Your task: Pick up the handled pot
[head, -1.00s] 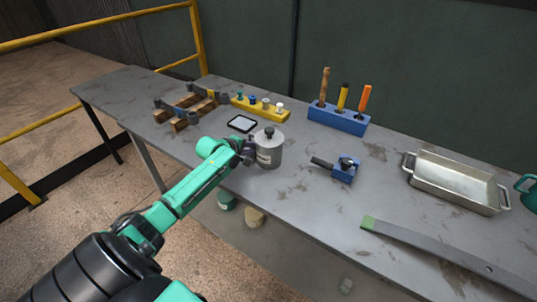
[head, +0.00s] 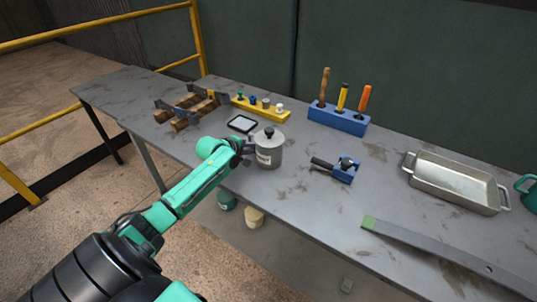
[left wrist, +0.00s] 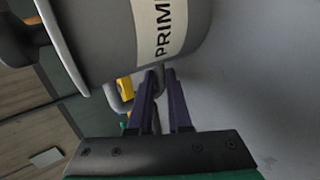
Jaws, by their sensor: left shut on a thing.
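The handled pot (head: 268,153) is a grey metal can with a dark-knobbed lid and a pale label. It stands upright near the front edge of the table. In the left wrist view the pot (left wrist: 105,45) fills the top, with "PRIM" legible on its label. My left gripper (head: 249,148) is at the pot's left side, where the handle is. Its purple fingers (left wrist: 160,88) are close together and shut on the handle, which they partly hide. My right gripper is not in view.
Behind the pot are a black-framed pad (head: 241,124), a yellow peg block (head: 262,110) and a wooden rack (head: 193,112). To the right are a small blue vice-like tool (head: 343,172), a blue tool holder (head: 337,120), a metal tray (head: 455,182) and a long grey bar (head: 440,252).

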